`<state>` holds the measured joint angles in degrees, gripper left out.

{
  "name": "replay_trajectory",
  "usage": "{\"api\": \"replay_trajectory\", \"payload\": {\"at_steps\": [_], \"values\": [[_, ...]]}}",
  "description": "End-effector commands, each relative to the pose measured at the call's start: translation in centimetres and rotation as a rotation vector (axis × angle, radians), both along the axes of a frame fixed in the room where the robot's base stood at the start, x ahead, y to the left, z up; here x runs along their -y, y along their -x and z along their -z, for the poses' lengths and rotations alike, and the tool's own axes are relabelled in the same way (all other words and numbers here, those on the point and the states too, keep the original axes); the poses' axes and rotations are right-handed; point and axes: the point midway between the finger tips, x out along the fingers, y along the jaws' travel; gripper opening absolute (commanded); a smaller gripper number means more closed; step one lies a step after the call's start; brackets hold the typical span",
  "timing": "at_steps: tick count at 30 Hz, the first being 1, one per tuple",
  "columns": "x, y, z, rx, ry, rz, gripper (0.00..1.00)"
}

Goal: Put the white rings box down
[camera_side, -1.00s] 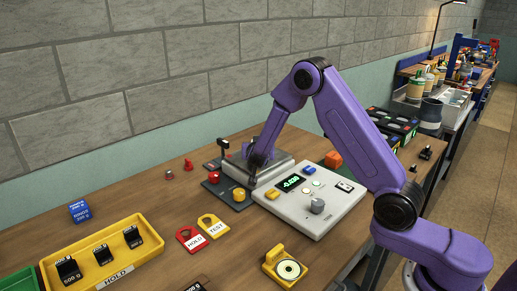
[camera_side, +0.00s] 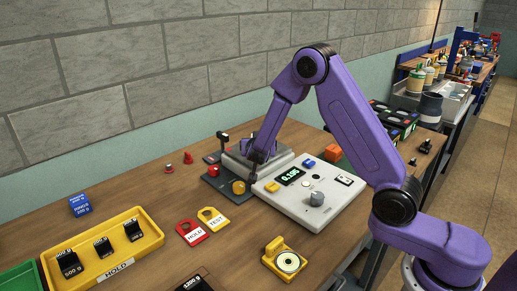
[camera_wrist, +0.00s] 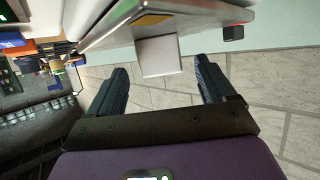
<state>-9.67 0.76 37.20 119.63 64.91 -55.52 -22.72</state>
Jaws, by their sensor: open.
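The white rings box (camera_wrist: 158,57) shows in the wrist view as a plain white block. It sits against the metal weighing plate (camera_wrist: 190,28), between my gripper's fingers with a gap on both sides. My gripper (camera_wrist: 161,66) is open around it, touching neither side as far as I can see. In the side view my gripper (camera_side: 260,152) is low over the scale's grey plate (camera_side: 287,155), and the box is hidden behind it. The scale's console (camera_side: 312,198) has a lit green display (camera_side: 289,176) that reads about 0.195; the digits are small.
A dark base (camera_side: 227,187) with red and yellow knobs stands left of the scale. Red HOLD (camera_side: 191,233) and yellow TEST (camera_side: 213,219) tags lie nearby. A yellow tray (camera_side: 150,240) holds black weights. A yellow ring device (camera_side: 285,262) lies in front; an orange block (camera_side: 333,152) stands behind.

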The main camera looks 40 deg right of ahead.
Motion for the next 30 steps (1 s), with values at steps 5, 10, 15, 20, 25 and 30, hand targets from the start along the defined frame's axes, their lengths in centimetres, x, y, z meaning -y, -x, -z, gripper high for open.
{"api": "replay_trajectory", "payload": {"at_steps": [5, 10, 15, 20, 25, 30], "values": [[-2.6, 2.6, -1.6, 0.002, -0.001, -0.003, 0.83], [-5.0, 5.0, -3.0, 0.002, 0.000, -0.004, 0.83], [-7.0, 7.1, -4.2, 0.004, -0.001, -0.002, 0.83], [-8.2, 8.4, -4.9, 0.002, -0.001, 0.000, 0.83], [-8.8, 9.0, -5.2, 0.000, 0.000, 0.001, 0.83], [-9.0, 8.9, -5.2, 0.001, -0.008, -0.012, 0.83]]}}
